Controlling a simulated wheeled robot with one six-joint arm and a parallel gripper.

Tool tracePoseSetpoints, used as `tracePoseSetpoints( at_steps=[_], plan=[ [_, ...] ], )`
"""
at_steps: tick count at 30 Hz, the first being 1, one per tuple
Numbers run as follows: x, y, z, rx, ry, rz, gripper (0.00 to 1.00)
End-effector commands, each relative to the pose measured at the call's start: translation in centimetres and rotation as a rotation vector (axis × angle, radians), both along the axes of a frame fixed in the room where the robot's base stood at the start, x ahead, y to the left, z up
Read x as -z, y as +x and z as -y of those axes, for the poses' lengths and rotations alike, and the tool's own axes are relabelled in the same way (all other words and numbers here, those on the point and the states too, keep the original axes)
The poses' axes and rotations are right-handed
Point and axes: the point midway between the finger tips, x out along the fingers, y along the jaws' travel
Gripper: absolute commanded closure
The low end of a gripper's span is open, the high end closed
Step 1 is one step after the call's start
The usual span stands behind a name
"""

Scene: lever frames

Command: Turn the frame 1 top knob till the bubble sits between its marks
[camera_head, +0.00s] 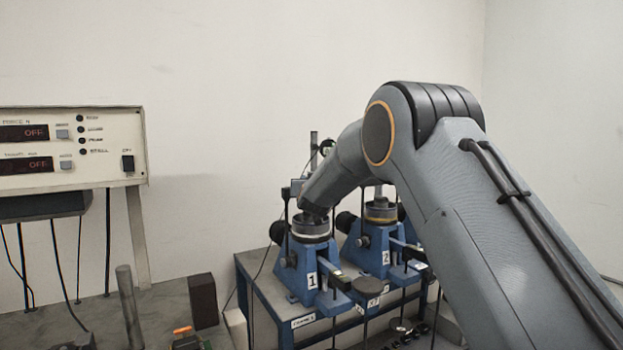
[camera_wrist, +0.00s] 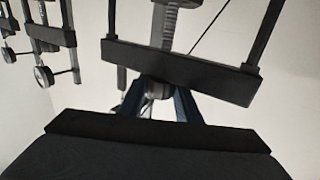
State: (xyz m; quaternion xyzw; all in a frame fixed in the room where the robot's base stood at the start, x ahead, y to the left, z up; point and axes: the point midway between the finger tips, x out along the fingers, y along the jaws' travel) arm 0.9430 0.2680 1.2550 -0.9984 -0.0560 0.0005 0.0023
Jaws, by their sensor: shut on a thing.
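Frame 1 (camera_head: 294,272) is a blue lever frame with a white "1" label, standing at the left end of the bench. The dark, pale-banded round top (camera_head: 311,229) of frame 1 shows just under my arm's end. My gripper (camera_head: 313,213) reaches down onto it and is shut on the top knob, which is mostly hidden by my wrist. In the wrist view, wide dark bars cross the picture, with blue frame parts (camera_wrist: 187,106) between them. The bubble and its marks cannot be made out in either view.
Frame 2 (camera_head: 361,252), also blue, stands close on the right, with another partly behind my arm. A cream instrument panel (camera_head: 100,150) with displays reading OFF stands at left. A grey post (camera_head: 129,305) and dark block (camera_head: 203,300) stand on the left table.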

Motion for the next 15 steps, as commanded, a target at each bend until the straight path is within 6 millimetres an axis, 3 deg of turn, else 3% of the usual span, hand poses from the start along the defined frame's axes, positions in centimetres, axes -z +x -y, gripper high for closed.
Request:
tracePoseSetpoints(
  at_steps=[15],
  plan=[
    [-0.07, -0.09, -0.21, 0.271, 0.001, -0.003, 0.92]
  ],
)
